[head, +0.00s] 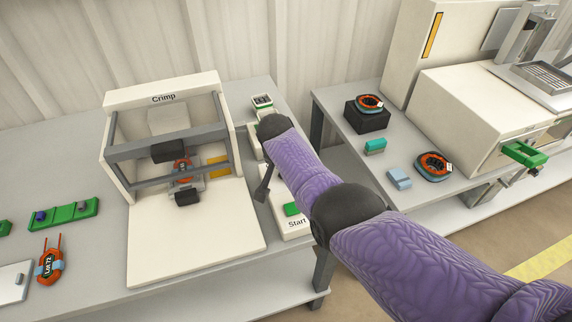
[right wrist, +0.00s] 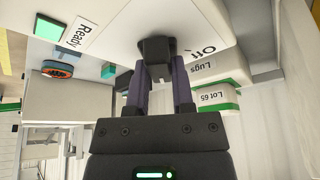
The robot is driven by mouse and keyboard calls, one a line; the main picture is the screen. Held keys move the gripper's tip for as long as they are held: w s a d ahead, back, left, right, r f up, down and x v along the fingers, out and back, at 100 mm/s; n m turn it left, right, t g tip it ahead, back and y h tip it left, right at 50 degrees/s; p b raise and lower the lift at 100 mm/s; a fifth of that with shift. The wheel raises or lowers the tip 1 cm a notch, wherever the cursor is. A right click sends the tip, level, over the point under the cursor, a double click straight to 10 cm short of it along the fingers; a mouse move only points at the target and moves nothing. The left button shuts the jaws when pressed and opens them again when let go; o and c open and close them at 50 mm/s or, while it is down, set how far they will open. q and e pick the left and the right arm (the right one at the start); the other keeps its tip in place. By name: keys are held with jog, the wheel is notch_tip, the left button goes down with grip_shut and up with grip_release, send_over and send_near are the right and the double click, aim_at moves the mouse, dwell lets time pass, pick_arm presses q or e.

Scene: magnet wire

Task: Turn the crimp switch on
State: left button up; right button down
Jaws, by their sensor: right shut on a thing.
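The white switch box (right wrist: 205,22) fills the top of the right wrist view, with the words "Ready" and "Off" on it. A green square (right wrist: 75,32) is beside "Ready". The black switch knob (right wrist: 157,48) sits between the fingertips of my right gripper (right wrist: 158,68), which is shut on it. My left gripper is out of view.
A green tray (head: 64,215) and an orange coil labelled "Lot 72" (head: 50,268) lie at the left. Bins labelled "Lugs" (right wrist: 215,68) and "Lot 65" (right wrist: 212,98) are close to my right gripper. Coils and blocks lie on the right table (head: 350,160); a gap separates the tables.

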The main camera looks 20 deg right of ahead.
jog(key=shift+c, duration=2.4)
grip_release()
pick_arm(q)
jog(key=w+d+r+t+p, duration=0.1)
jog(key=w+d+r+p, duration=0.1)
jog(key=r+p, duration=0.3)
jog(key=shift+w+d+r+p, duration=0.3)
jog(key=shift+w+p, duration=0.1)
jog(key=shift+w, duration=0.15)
pick_arm(e)
notch_tip(320, 180, up, 10)
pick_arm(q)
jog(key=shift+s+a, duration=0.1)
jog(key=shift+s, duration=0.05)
